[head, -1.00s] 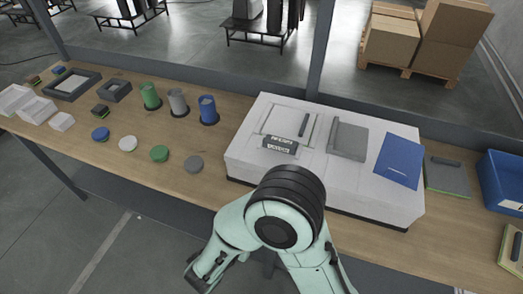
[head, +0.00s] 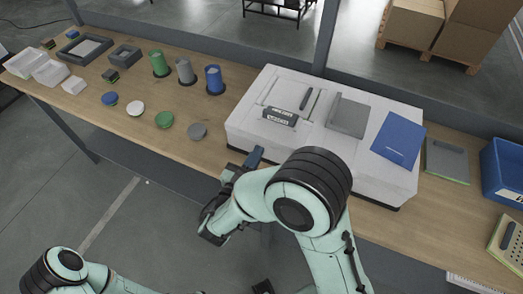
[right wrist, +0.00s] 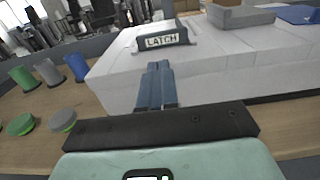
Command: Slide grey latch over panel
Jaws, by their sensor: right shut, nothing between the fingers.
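The dark grey latch (head: 280,116) carries a label and lies on top of the white box (head: 245,126), by the near end of a light panel (head: 288,93) with thin rails. In the right wrist view, the latch (right wrist: 162,38) reads "LATCH" and stands beyond my fingers. My right gripper (head: 254,157) is shut and empty, just in front of the box's near left side and apart from the latch. Its closed blue-grey fingers (right wrist: 157,78) point towards the box in the wrist view. My left arm shows at the bottom left of the head view, but its gripper cannot be made out.
A grey plate (head: 348,116) and a blue plate (head: 398,142) also sit on the box. Coloured cups (head: 184,71) and discs (head: 164,120) stand left on the wooden bench (head: 165,142). A blue bin (head: 503,170) is at the right. The box's near edge is close to my right gripper.

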